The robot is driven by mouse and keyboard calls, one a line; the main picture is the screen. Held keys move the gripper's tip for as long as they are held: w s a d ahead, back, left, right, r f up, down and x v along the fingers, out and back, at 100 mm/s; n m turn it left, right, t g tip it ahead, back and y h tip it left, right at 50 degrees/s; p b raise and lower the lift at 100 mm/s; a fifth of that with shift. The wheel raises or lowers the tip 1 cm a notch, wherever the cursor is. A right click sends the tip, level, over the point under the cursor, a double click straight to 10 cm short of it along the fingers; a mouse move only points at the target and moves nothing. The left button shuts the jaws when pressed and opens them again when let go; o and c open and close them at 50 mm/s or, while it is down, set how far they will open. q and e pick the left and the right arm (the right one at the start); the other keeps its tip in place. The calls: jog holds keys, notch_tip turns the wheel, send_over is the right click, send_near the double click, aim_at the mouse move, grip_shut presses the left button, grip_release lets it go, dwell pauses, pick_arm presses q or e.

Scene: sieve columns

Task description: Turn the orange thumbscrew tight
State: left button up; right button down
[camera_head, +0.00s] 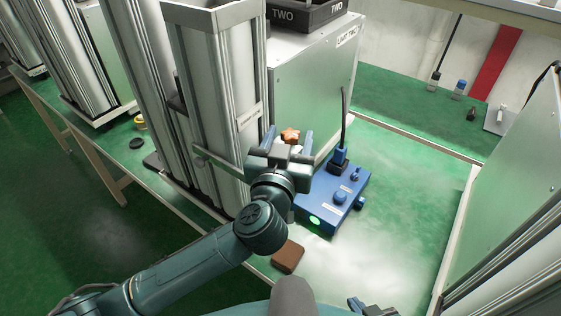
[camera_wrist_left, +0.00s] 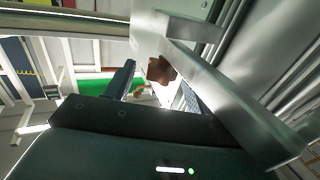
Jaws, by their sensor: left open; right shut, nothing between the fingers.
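The orange thumbscrew (camera_head: 290,135) is a star-shaped knob at the front of the metal cabinet, beside the tall metal column. My left gripper (camera_head: 288,139) is open, with one blue finger on each side of the knob in the head view; contact cannot be made out. In the left wrist view the thumbscrew (camera_wrist_left: 161,70) looks dark brown-orange and lies between the two open fingers (camera_wrist_left: 157,88), beyond a metal bar. My right gripper (camera_head: 368,305) shows only partly at the bottom edge, shut and empty, far from the knob.
A blue control box (camera_head: 335,200) with a green-lit button and black cable stands right of my left gripper. A brown block (camera_head: 288,256) lies near the front edge. The tall metal column (camera_head: 215,95) stands close left. The green bench right of the box is clear.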

pick_arm(q)
jog(key=s+a, duration=0.2)
jog(key=s, duration=0.9)
jog(key=shift+a, duration=0.1)
